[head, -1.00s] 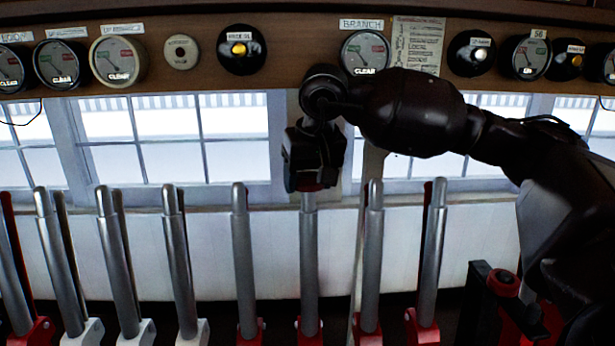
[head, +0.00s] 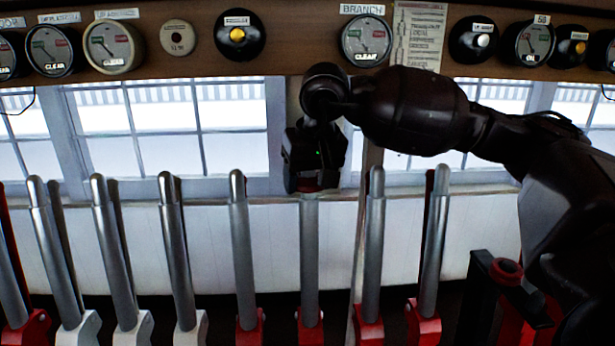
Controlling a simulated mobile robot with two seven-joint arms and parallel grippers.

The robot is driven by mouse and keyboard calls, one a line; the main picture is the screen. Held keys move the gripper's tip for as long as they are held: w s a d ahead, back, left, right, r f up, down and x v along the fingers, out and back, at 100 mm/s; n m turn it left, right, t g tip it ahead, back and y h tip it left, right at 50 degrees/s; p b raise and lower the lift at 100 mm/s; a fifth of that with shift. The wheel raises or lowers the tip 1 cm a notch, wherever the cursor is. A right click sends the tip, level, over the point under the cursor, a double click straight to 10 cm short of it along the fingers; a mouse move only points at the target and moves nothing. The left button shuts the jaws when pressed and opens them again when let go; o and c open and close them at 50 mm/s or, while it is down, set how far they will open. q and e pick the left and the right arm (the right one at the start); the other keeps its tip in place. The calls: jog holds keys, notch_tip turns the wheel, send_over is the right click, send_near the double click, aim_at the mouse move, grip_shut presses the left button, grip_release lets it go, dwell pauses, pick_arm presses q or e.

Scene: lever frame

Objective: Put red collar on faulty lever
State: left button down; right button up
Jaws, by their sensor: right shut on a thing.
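My right gripper (head: 314,186) points down over the top of one silver lever (head: 309,250) with a red base, just left of the picture's middle. It is shut on the red collar (head: 318,188), of which only a thin red edge shows under the jaws. The lever's tip is hidden by the gripper, at about the height where the neighbouring tips show. The collar seems to be at the lever's upper end, but I cannot tell whether it encircles the lever. My left gripper is not in view.
Silver levers stand close on both sides, the nearest at left (head: 240,250) and right (head: 373,240). A dark stand (head: 480,300) with another red ring (head: 507,268) is at lower right. Gauges line the shelf (head: 290,47) above the windows.

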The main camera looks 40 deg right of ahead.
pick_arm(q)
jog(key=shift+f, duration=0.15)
pick_arm(e)
jog(key=shift+f, duration=0.2)
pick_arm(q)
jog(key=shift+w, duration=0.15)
pick_arm(e)
jog(key=o, duration=1)
jog(key=shift+c, duration=0.2)
jog(key=shift+o, duration=0.7)
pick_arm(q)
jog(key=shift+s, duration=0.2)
pick_arm(e)
jog(key=shift+r, duration=0.1)
jog(key=shift+p+v, duration=0.9)
jog(key=shift+v, duration=0.95)
pick_arm(q)
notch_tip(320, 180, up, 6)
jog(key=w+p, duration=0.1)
jog(key=p, duration=0.1)
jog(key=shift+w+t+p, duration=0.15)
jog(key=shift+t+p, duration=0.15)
jog(key=shift+p, duration=0.1)
pick_arm(e)
jog(key=shift+v, duration=2.65)
